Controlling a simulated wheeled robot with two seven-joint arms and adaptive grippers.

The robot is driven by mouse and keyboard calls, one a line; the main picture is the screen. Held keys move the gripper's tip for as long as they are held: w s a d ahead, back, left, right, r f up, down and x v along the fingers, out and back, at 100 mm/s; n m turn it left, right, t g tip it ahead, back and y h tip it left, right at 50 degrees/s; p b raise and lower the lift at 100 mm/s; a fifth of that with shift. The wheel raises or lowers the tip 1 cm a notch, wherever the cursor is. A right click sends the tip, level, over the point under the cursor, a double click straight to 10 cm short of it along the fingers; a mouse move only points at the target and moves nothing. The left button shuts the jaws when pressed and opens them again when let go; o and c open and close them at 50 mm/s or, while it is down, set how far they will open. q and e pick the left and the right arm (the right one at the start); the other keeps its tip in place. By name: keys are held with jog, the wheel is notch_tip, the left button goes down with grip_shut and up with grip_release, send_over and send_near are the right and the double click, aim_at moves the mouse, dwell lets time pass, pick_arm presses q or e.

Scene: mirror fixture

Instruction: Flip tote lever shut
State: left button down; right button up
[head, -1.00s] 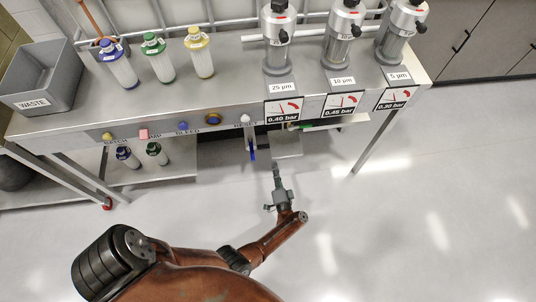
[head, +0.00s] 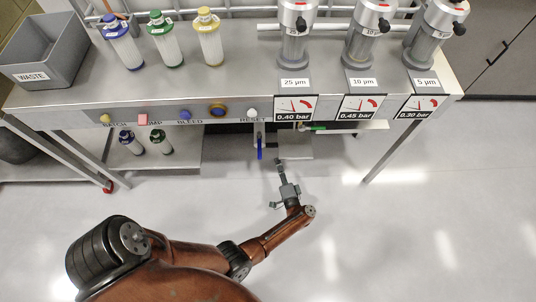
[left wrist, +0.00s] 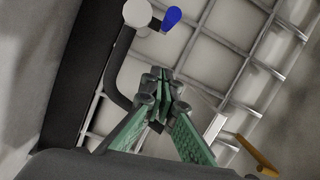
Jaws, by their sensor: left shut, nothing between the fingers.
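A blue lever handle (head: 260,148) hangs down below the bench's front edge, under the RESET label. In the left wrist view a blue grip (left wrist: 171,17) shows at the top, beside a pale round knob and a dark bent pipe. My left gripper (head: 281,163) is just right of the blue lever and slightly lower in the head view, apart from it. In the left wrist view its fingers (left wrist: 160,88) are shut with nothing between them. No thing is labelled as a tote; a grey WASTE bin (head: 34,77) stands at the bench's left end. My right gripper is not in view.
The steel bench (head: 185,88) holds several capped filter cartridges and filter housings. Buttons line its front edge. A green handle (head: 317,129) sits right of the blue lever. A small grey plate (head: 296,148) lies behind my gripper. The floor in front is clear.

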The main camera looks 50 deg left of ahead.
aim_at(259, 146)
pick_arm(q)
jog(key=a+f+b, duration=0.1)
jog(key=a+b, duration=0.1)
jog(key=a, duration=0.5)
jog(key=shift+s+a+b, duration=0.2)
jog(key=shift+s+b, duration=0.1)
jog(key=shift+b, duration=0.05)
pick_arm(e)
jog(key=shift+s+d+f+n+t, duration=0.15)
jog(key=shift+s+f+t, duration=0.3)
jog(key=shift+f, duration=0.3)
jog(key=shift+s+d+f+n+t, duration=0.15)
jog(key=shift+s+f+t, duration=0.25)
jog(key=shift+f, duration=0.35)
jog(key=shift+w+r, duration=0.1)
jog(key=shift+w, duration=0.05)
pick_arm(q)
jog(key=shift+s+a+m+t+h+p, duration=0.15)
jog(key=shift+s+m+t+h+p, duration=0.15)
jog(key=shift+m+t+h+p, duration=0.45)
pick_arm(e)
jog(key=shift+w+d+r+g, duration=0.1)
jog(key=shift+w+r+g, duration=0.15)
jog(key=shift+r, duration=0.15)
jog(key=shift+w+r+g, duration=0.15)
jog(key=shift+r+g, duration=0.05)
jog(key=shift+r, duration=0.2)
